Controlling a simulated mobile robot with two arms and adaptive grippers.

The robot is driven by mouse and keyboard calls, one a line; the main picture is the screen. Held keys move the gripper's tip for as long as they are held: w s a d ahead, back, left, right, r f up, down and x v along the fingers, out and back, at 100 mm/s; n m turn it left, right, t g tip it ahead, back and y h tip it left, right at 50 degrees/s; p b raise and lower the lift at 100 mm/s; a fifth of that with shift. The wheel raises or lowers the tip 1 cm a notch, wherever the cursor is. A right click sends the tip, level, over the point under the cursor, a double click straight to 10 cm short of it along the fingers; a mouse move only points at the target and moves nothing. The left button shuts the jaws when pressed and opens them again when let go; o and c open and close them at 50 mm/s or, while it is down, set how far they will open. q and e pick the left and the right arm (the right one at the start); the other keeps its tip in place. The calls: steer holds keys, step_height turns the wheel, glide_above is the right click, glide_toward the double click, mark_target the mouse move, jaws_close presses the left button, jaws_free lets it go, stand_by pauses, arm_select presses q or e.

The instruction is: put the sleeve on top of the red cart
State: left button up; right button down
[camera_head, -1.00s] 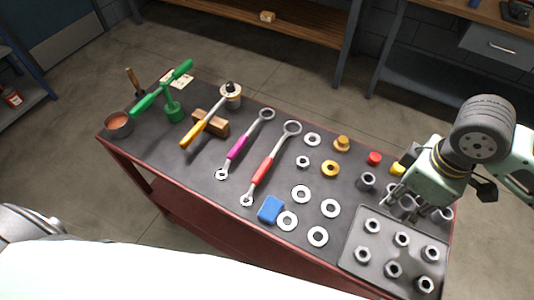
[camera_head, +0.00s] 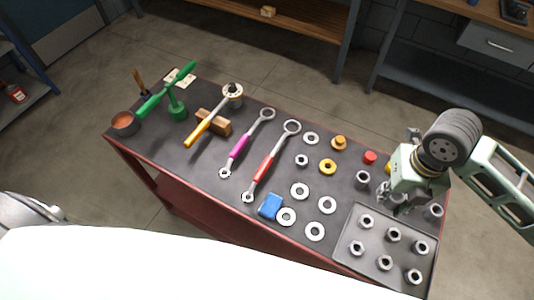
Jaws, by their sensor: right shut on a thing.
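The red cart (camera_head: 215,204) has a dark top and stands across the view. My right gripper (camera_head: 388,196) is low over the right part of the cart top, pointing down. It is shut on a grey sleeve, mostly hidden by the fingers. Similar grey sleeves stand close by, one to the left (camera_head: 362,179) and one to the right (camera_head: 433,211). I cannot tell whether the held sleeve still touches the cart top. My left gripper is not in view.
A grey tray (camera_head: 345,247) with several nuts lies in front of the gripper. A red cap (camera_head: 370,157) sits behind.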

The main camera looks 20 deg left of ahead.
steer(key=shift+w+f+n, duration=0.1)
steer(key=shift+f+n, duration=0.1)
steer(key=shift+n, duration=1.2)
steer(key=p, duration=0.3)
glide_above(343, 187)
step_height(343, 187, down, 7)
steer(key=shift+d+r, duration=0.1)
steer(key=shift+r, duration=0.05)
step_height(343, 187, down, 4)
steer(key=shift+r+p, duration=0.2)
steer(key=shift+p, duration=0.45)
steer(key=shift+f, duration=0.25)
steer(key=shift+f, duration=0.1)
steer(key=shift+f, duration=0.15)
steer(key=c, duration=1.8)
jaws_free()
steer(key=shift+c, duration=0.2)
